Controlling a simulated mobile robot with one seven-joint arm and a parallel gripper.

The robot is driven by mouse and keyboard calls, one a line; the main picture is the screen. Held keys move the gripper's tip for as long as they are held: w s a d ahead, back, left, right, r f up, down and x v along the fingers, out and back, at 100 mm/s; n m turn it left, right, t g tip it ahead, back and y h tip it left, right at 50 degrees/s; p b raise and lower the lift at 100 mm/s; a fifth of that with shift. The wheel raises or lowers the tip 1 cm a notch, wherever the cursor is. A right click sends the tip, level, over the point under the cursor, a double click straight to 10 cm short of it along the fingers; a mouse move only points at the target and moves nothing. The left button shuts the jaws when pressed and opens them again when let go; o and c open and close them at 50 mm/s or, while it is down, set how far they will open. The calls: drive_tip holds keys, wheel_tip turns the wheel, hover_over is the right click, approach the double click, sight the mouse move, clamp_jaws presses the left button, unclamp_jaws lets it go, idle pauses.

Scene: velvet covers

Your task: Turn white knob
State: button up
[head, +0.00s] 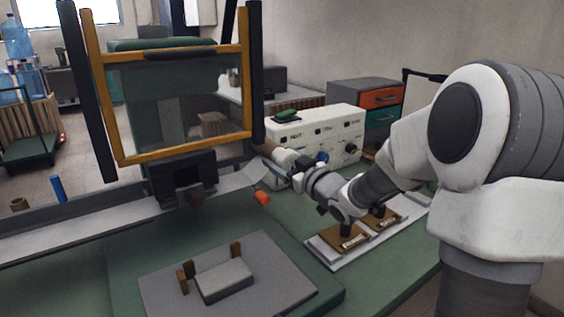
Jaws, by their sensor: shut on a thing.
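A white control box (313,133) stands at the back of the green table, with labels along its front. My gripper (284,160) reaches in from the right and is at the left part of the box's front, below the left label. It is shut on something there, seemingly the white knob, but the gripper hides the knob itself. The fingertips are small and hard to make out.
A yellow-framed clear guard (185,158) rises left of the box, with an orange knob (262,198) below. A grey plate (165,297) with a block (224,281) lies in front. Wooden pads (338,239) lie under my arm. A green button (287,115) tops the box.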

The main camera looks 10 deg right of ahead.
drive_tip(key=o, duration=1.3)
drive_tip(key=shift+s, duration=0.1)
drive_tip(key=p+v, duration=0.2)
drive_tip(key=v, duration=1.5)
drive_tip(key=shift+s+d+p, duration=0.1)
drive_tip(key=shift+d+p, duration=0.05)
drive_tip(key=shift+p, duration=0.25)
